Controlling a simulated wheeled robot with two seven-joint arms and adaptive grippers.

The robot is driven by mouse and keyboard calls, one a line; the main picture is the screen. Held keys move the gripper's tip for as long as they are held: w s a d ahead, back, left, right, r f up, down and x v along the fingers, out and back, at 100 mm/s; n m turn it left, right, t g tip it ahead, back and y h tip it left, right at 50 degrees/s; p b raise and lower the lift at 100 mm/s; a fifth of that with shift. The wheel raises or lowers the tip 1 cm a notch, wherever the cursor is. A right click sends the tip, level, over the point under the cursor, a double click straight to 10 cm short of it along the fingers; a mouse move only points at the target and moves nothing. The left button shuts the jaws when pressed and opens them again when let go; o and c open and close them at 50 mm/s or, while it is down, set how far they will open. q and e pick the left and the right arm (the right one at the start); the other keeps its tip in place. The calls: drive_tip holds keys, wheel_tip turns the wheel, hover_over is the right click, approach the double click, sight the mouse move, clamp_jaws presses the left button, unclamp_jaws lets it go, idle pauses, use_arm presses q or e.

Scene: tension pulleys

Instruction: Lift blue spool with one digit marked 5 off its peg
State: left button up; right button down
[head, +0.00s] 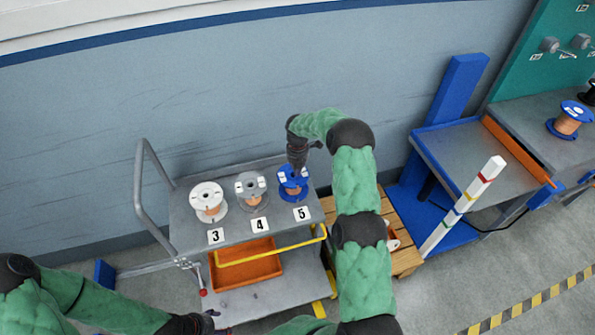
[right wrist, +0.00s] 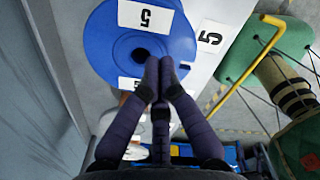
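The blue spool (head: 292,183) stands on the right of the grey cart top, by the label 5. Copper-coloured winding shows below its top flange. In the right wrist view the blue flange (right wrist: 108,42) bears white labels, one reading 5, and has a dark centre hole. My right gripper (head: 297,166) is over this spool, pointing down. In the right wrist view its fingertips (right wrist: 160,62) are together beside the hole; nothing shows between them. Contact with the flange is unclear. The peg cannot be made out. My left gripper (head: 195,323) is low in the head view, its fingers unclear.
A white spool (head: 208,202) and a grey spool (head: 250,188) stand left of the blue one, by labels 3 and 4. An orange bin (head: 246,272) is on the cart's lower shelf. A blue-framed bench (head: 470,165) with a striped post stands right.

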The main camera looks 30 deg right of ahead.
drive_tip(key=shift+r, duration=0.2)
drive_tip(key=c, duration=1.9)
unclamp_jaws()
drive_tip(key=shift+c, duration=0.2)
drive_tip(key=o, duration=0.5)
